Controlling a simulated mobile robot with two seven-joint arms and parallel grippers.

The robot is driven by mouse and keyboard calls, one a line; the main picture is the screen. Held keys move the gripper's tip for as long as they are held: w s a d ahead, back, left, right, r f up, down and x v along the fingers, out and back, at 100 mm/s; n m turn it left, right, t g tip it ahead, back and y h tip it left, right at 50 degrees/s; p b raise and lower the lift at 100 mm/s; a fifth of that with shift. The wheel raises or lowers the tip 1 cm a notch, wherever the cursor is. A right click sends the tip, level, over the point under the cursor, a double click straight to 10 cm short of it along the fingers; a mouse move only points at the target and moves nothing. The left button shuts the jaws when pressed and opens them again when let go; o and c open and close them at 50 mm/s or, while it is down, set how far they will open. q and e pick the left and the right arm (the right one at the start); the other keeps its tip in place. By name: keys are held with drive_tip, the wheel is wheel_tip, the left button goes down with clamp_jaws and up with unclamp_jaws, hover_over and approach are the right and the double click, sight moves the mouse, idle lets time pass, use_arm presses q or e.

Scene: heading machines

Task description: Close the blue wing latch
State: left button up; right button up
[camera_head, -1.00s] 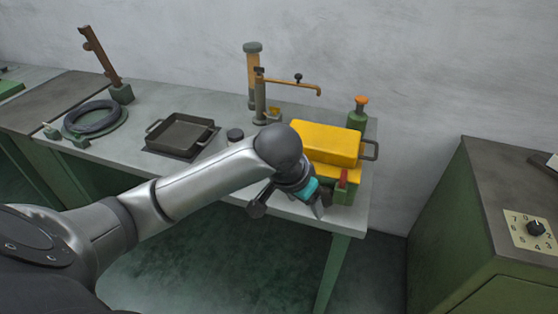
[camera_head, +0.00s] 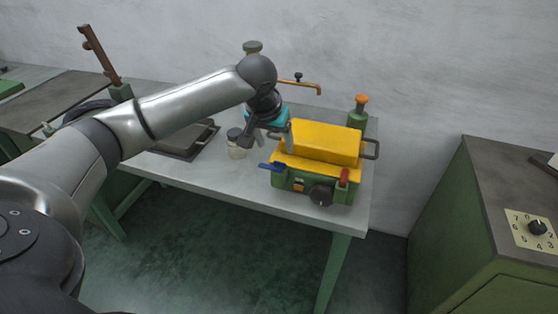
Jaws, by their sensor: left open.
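The blue wing latch (camera_head: 270,166) sits at the left front of a green box with a yellow top (camera_head: 320,142). It sticks out to the left of the box. A red latch (camera_head: 344,177) stands upright at the right front, and a dark round knob (camera_head: 320,194) is on the front face. My left gripper (camera_head: 267,141) is open, its fingers pointing down above and slightly behind the blue latch, by the left edge of the yellow top. I cannot tell whether a finger touches the box. My right gripper is not in view.
A pale jar with a dark lid (camera_head: 237,145) stands just left of the gripper. A dark tray (camera_head: 190,145) is partly behind my arm. A green bottle with an orange cap (camera_head: 358,112) stands behind the box. The table front (camera_head: 220,185) is clear.

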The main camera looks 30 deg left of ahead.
sight(280, 162)
use_arm(q)
drive_tip(key=b+x, duration=0.1)
drive_tip(key=x, duration=0.8)
drive_tip(key=shift+r, duration=0.1)
drive_tip(key=shift+c, duration=0.2)
clamp_jaws()
